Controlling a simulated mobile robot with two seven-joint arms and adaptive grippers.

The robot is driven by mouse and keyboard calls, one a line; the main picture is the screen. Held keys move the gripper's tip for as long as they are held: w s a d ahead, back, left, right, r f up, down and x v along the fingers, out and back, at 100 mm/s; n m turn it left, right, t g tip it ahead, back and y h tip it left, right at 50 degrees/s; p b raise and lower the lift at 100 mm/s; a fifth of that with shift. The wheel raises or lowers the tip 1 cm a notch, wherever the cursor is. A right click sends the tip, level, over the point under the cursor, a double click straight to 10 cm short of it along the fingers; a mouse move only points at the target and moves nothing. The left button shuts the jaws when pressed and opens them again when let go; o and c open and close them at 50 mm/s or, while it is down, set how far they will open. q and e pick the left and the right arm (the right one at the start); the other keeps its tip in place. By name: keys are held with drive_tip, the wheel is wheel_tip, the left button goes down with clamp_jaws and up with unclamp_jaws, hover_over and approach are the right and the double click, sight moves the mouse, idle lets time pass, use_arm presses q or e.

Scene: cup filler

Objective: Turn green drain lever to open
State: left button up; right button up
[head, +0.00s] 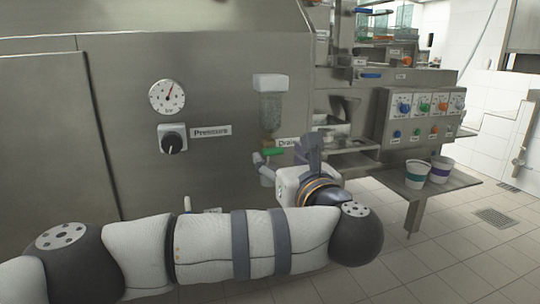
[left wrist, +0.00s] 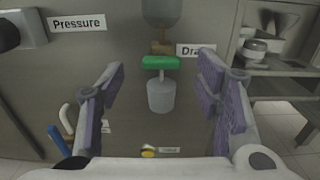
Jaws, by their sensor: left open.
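The green drain lever (head: 273,152) sits crosswise below a clear bowl (head: 271,113) on the steel machine front, beside the Drain label (head: 288,142). In the left wrist view the lever (left wrist: 161,62) lies level, with a grey cup-shaped part (left wrist: 161,96) below it. My left gripper (head: 285,150) is in front of the machine close to the lever. In the left wrist view its two purple-padded fingers (left wrist: 160,75) are spread wide, one on each side of the lever, with nothing between them held. The lever appears apart from both fingers. My right gripper is not in view.
A pressure gauge (head: 167,97) and a black Pressure knob (head: 173,139) are left of the lever. A blue handle (left wrist: 60,141) and a yellow fitting (left wrist: 148,152) sit low in the left wrist view. Two cups (head: 417,174) stand on a shelf at right, under a control panel (head: 424,116).

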sight(275, 151)
use_arm(q)
drive_tip(key=x, duration=0.5)
drive_tip(key=shift+w+b, duration=0.35)
drive_tip(key=shift+b, duration=0.05)
drive_tip(key=c, duration=1.2)
drive_tip(key=shift+o, duration=0.2)
drive_tip(key=shift+s+r+m+p, duration=0.1)
drive_tip(key=shift+r+m+p, duration=0.25)
drive_tip(key=shift+m+p, duration=0.8)
drive_tip(key=shift+f+m, duration=0.15)
drive_tip(key=shift+m, duration=0.1)
drive_tip(key=shift+f, duration=0.25)
drive_tip(key=o, duration=1.2)
drive_tip(key=shift+c, duration=0.2)
